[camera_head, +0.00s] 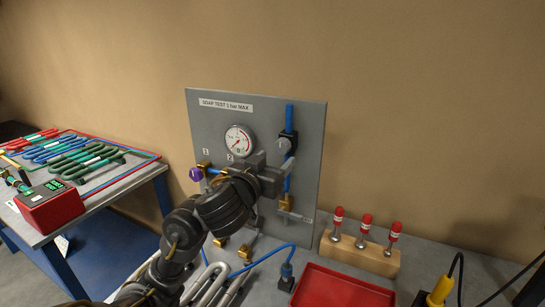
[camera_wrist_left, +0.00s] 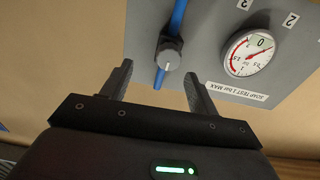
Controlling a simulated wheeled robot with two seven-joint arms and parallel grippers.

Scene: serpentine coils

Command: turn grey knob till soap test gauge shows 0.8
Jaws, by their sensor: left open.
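The grey knob (camera_head: 283,145) sits on a black fitting in the blue pipe on the upright grey panel (camera_head: 313,125) labelled SOAP TEST 1 bar MAX. The round white soap test gauge (camera_head: 239,140) is left of it; its reading is too small to tell. My left gripper (camera_head: 281,168) is in front of the panel, close to the knob. In the left wrist view the gripper (camera_wrist_left: 158,70) is open, with the knob (camera_wrist_left: 171,54) just beyond and between its fingertips, not gripped. The gauge (camera_wrist_left: 250,52) is right of the fingers there. My right gripper is not seen.
A purple knob (camera_head: 195,174) is on the panel's left. A wooden block (camera_head: 360,257) with red-capped pins stands right, behind a red tray (camera_head: 340,288). A table at left holds coloured coils (camera_head: 85,158) and a red device (camera_head: 50,207). Blue hose runs below the panel.

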